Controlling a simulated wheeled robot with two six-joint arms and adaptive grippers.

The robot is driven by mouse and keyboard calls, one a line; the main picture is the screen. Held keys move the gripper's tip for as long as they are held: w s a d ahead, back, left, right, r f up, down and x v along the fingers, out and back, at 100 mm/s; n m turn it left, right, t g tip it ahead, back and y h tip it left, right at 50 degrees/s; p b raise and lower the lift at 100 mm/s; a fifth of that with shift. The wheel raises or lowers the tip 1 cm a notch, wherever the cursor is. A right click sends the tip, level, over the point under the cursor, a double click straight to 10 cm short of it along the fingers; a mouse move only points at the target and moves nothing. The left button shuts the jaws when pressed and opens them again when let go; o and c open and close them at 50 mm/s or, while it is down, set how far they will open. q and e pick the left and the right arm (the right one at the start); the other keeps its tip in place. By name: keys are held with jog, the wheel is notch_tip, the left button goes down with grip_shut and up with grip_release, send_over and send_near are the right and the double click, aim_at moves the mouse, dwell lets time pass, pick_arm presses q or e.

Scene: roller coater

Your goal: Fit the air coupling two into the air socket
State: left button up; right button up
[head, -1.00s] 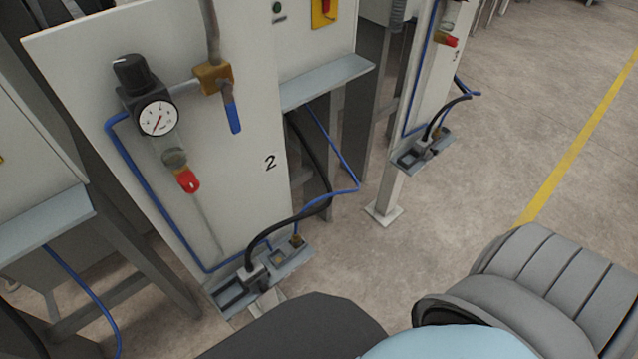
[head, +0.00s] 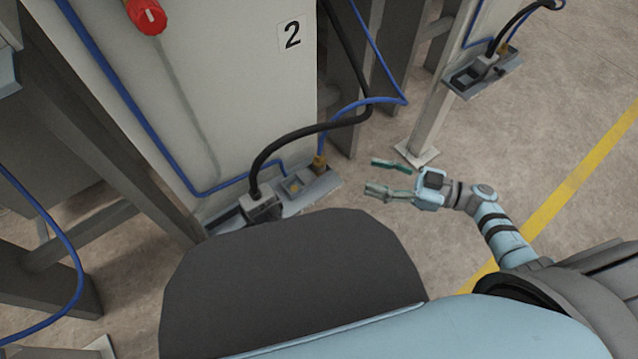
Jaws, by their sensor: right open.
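The brass air coupling two (head: 319,161) stands at the right end of the grey bracket below the number 2, with a blue hose rising from it. The air socket appears to be the square block with a yellowish face (head: 294,187) just left of the coupling; a thin blue line from the panel ends beside it. I cannot see into its opening. My right gripper (head: 370,177) is open and empty, to the right of the coupling and apart from it, its fingers pointing left toward the bracket. My left gripper is not in view.
A black cable ends in a grey plug (head: 260,206) on the bracket's left part. A post (head: 432,125) with a second, similar bracket (head: 482,75) stands at right. My dark base covers the lower middle.

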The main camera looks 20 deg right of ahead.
send_near(318, 159)
jog(key=shift+w+a+f, duration=0.2)
jog(key=shift+a, duration=0.35)
jog(key=shift+w+a+f, duration=0.2)
jog(key=shift+a+f, duration=0.05)
jog(key=shift+a, duration=0.3)
jog(key=x, duration=0.2)
jog(key=b+x, duration=0.1)
jog(key=x, duration=0.2)
jog(key=b+x, duration=0.1)
jog(key=x, duration=0.1)
jog(key=shift+w+a+r, duration=0.25)
jog(key=shift+w+r, duration=0.1)
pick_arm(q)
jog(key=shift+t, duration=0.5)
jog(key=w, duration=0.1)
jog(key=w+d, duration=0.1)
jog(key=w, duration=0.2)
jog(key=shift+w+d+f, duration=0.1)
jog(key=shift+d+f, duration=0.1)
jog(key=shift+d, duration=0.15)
pick_arm(e)
grip_shut()
